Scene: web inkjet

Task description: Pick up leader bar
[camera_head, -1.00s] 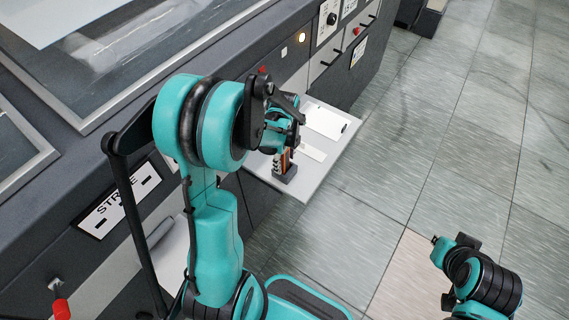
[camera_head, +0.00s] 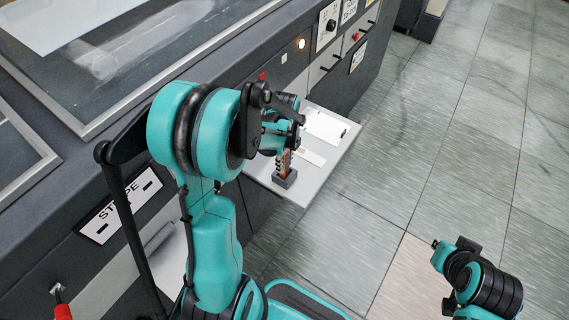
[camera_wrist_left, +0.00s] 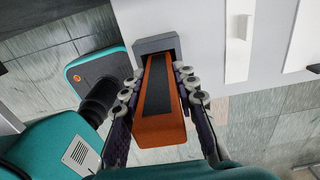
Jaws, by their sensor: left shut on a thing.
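An orange bar with a dark strip along its face (camera_wrist_left: 160,110), which I take to be the leader bar, stands upright in a small dark grey holder (camera_head: 285,178) on the light shelf. The holder also shows at the bar's far end in the left wrist view (camera_wrist_left: 157,45). My left gripper (camera_wrist_left: 160,92) has its roller-lined fingers on both sides of the bar and is shut on it. In the head view my left wrist partly hides the bar. My right arm shows at the lower right, and its finger state is unclear.
The shelf (camera_head: 318,165) juts from the dark machine and carries white flat pieces (camera_head: 325,127) beside the holder. The machine's panel with knobs and handles (camera_head: 330,50) rises behind. Tiled floor (camera_head: 440,130) to the right is clear.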

